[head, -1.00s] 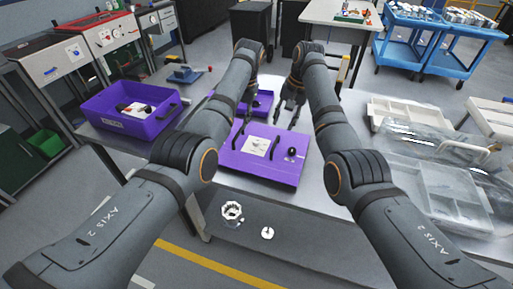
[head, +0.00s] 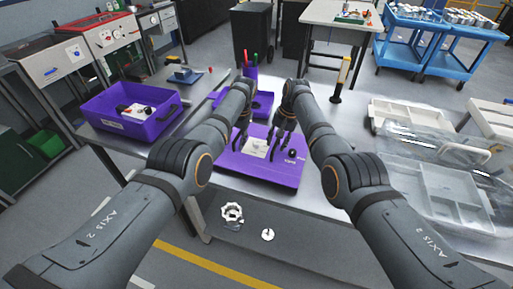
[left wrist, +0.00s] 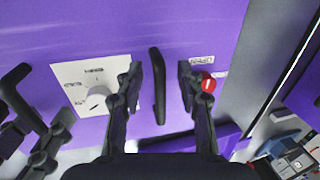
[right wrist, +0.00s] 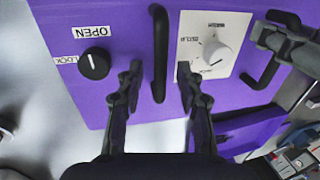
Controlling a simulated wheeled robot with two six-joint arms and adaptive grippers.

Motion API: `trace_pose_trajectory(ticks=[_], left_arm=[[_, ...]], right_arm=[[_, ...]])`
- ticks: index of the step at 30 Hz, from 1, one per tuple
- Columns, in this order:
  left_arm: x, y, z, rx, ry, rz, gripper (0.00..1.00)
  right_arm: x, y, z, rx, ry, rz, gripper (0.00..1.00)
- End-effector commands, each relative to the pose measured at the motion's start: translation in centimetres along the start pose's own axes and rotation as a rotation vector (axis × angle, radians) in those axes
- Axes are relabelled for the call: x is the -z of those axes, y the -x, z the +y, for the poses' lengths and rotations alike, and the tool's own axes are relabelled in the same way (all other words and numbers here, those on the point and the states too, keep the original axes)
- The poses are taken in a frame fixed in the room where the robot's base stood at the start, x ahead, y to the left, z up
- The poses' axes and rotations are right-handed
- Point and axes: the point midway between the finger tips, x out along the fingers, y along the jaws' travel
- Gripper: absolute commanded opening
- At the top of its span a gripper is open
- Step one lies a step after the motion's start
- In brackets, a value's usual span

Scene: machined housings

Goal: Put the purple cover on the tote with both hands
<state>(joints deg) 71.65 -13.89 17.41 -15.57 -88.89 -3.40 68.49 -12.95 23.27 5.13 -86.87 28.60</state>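The purple cover (head: 250,168) lies flat on the table. It has two upright black handles, a white panel with a pale knob, and a black knob. My left gripper (head: 240,142) is open over it; in the left wrist view one black handle (left wrist: 158,85) stands between the spread fingers, with gaps on both sides. My right gripper (head: 279,143) is open too; in the right wrist view the other handle (right wrist: 160,55) is between its fingers, with gaps. The purple tote (head: 122,124) stands at the table's left, open on top, with some parts inside.
A shallow purple tray (head: 262,104) sits behind the cover, partly hidden by my arms. A purple holder with pens (head: 250,72) is further back. A blue tool (head: 186,76) lies behind the tote. Clear plastic-wrapped trays (head: 440,185) are at the right. Bare table lies between tote and cover.

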Motion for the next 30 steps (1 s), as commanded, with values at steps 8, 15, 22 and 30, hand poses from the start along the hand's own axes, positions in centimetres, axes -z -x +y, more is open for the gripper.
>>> trace_pose_trajectory(ticks=[8, 15, 22, 30], left_arm=[[0.0, -0.44, -0.01, 0.0, 0.001, 0.001, 0.38], [-0.02, -0.43, -0.01, 0.0, 0.001, 0.001, 0.17], [-0.02, -0.44, -0.02, 0.0, 0.001, 0.0, 0.0], [-0.03, -0.45, -0.02, 0.0, 0.001, 0.0, 0.0]], right_arm=[[-0.01, -0.47, -0.01, 0.001, 0.0, 0.001, 0.37], [-0.02, -0.46, 0.0, 0.001, 0.0, 0.0, 0.16], [-0.01, -0.46, 0.01, 0.0, 0.0, 0.0, 0.0], [0.01, -0.43, 0.03, 0.0, -0.001, 0.001, 0.0]])
